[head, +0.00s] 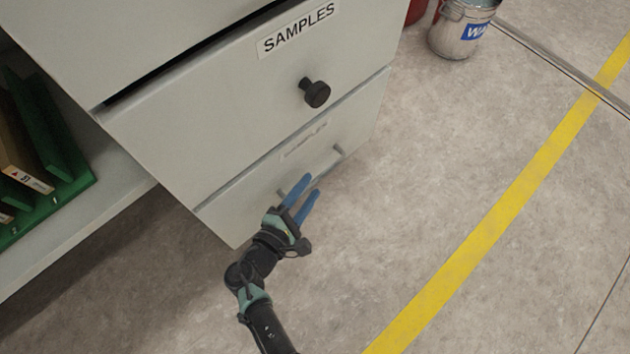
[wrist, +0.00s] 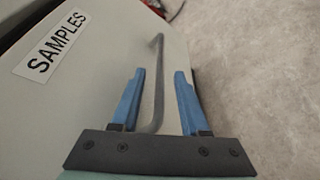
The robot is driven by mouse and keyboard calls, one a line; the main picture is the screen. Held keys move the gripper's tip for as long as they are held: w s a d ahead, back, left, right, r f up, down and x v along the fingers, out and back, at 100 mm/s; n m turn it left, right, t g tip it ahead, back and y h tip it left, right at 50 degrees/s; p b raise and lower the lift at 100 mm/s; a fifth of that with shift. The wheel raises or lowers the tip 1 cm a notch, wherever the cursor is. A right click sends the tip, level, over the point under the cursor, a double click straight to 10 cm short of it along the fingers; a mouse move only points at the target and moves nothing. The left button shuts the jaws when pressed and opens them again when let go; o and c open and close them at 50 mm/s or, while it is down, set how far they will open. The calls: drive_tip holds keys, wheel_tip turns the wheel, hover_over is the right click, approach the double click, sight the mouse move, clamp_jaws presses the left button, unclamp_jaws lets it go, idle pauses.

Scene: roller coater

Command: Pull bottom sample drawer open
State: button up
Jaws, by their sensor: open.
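The bottom sample drawer (head: 240,204) is the lowest grey front of the cabinet and sits below a drawer with a round black knob. Its label is faint in the head view; in the wrist view a SAMPLES label (wrist: 50,46) shows clearly on the drawer front (wrist: 95,75). The bar handle (head: 327,165) is grey and stands off the front. My gripper (head: 309,184) is open, its two blue fingers at the handle's near end. In the wrist view the handle (wrist: 159,85) runs between the fingers of my gripper (wrist: 160,75); I cannot tell whether they touch it.
The upper drawer (head: 230,98) with its black knob (head: 316,93) overhangs the handle area. A green rack (head: 60,190) stands on an open shelf at left.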

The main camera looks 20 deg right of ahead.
sight(311, 186)
drive_tip(key=shift+b+x, duration=0.6)
drive_tip(key=shift+x, duration=1.3)
clamp_jaws()
drive_tip(key=shift+a, duration=0.1)
